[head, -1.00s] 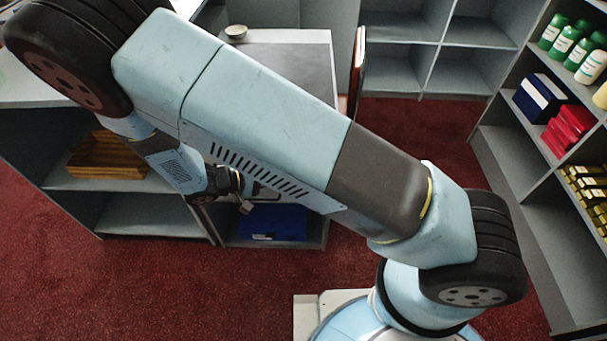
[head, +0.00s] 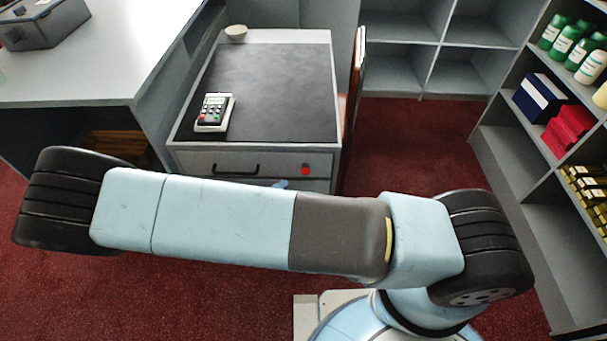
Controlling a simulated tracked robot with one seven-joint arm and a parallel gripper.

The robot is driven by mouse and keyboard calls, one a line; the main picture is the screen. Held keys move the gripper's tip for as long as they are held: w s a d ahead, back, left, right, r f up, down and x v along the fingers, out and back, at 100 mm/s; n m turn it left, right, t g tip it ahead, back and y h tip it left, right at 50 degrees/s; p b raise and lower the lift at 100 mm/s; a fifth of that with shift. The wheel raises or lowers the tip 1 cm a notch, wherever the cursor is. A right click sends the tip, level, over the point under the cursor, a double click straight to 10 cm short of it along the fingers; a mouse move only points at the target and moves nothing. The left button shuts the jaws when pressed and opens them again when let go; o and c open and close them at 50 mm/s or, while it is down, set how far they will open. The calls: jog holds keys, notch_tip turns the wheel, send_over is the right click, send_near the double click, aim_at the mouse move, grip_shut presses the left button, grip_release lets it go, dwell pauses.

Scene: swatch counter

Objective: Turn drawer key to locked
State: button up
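The drawer (head: 270,165) is the top one in the grey cabinet below a dark counter top. Its front looks closed and has a black handle (head: 235,169). A small red round piece (head: 305,170) sits on the drawer front, right of the handle; it may be the lock or key, but it is too small to tell its shape or turn. My blue arm lies across the lower middle and hides the lower part of the cabinet.
A card terminal (head: 213,112) lies on the dark counter top (head: 265,85), with a small bowl (head: 236,32) behind it. A white table (head: 90,75) stands at left. Shelves with bottles and boxes (head: 540,98) line the right. Red carpet is free between.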

jog(key=x, duration=0.9)
jog(key=shift+w+d, duration=0.15)
grip_shut()
